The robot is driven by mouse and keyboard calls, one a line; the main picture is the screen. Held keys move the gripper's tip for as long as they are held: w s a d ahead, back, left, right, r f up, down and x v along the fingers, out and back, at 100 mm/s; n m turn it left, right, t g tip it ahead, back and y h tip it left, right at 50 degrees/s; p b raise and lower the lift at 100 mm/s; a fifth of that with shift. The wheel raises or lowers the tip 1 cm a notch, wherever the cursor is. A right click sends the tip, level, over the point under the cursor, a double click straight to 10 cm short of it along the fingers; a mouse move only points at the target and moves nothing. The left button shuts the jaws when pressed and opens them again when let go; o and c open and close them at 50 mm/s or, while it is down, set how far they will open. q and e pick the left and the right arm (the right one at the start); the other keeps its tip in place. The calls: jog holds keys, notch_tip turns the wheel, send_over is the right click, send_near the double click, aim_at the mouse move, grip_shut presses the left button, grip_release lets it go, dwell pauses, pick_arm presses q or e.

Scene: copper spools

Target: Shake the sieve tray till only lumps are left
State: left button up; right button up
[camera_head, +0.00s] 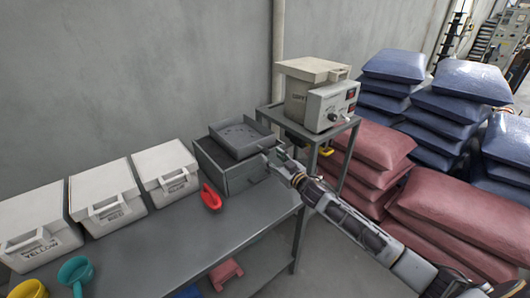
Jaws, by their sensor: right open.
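The sieve tray (217,135) is a shallow dark grey tray with several small dark lumps showing on its floor. It sits on top of a grey open box (236,180) at the far right end of the workbench. My right gripper (273,157) is at the right side of the tray and box, with its jaws open. Whether its fingers touch the tray edge I cannot tell. My right arm comes in from the lower right. My left gripper is not in view.
Three white lidded bins (107,196) line the back left of the grey bench (165,250). A machine (330,105) on a stand and stacked sacks (375,145) are at right.

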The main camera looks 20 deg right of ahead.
aim_at(268, 154)
jog(key=shift+x, duration=3.05)
jog(key=shift+f, duration=0.1)
grip_shut()
